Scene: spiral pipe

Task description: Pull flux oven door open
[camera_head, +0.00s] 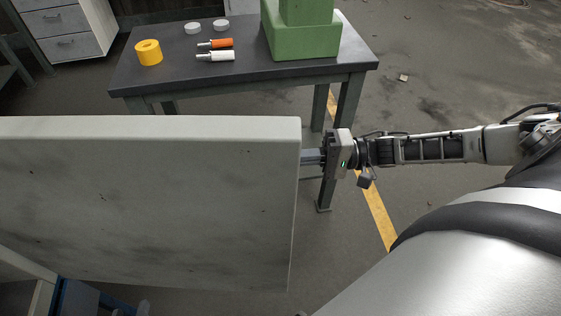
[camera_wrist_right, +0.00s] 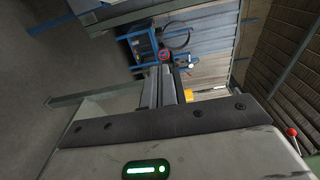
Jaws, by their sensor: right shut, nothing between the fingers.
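A large pale grey slab, which looks like the oven door (camera_head: 150,205), fills the left of the head view, with its top edge and right edge showing. The oven body and any handle cannot be made out. My right gripper (camera_head: 307,157) comes in from the right with its fingers pointing left at the slab's right edge. Its fingertips meet that edge in the picture; whether they touch it or pass behind it I cannot tell. In the right wrist view the fingers (camera_wrist_right: 167,88) are together with nothing between them. My left gripper is not in view.
A dark-topped table (camera_head: 190,75) stands behind the slab. It holds a yellow ring (camera_head: 148,52), an orange-handled tool (camera_head: 220,43), a white-handled tool (camera_head: 220,56) and a green block (camera_head: 300,40). White drawers (camera_head: 66,40) stand at back left. Floor at right is open.

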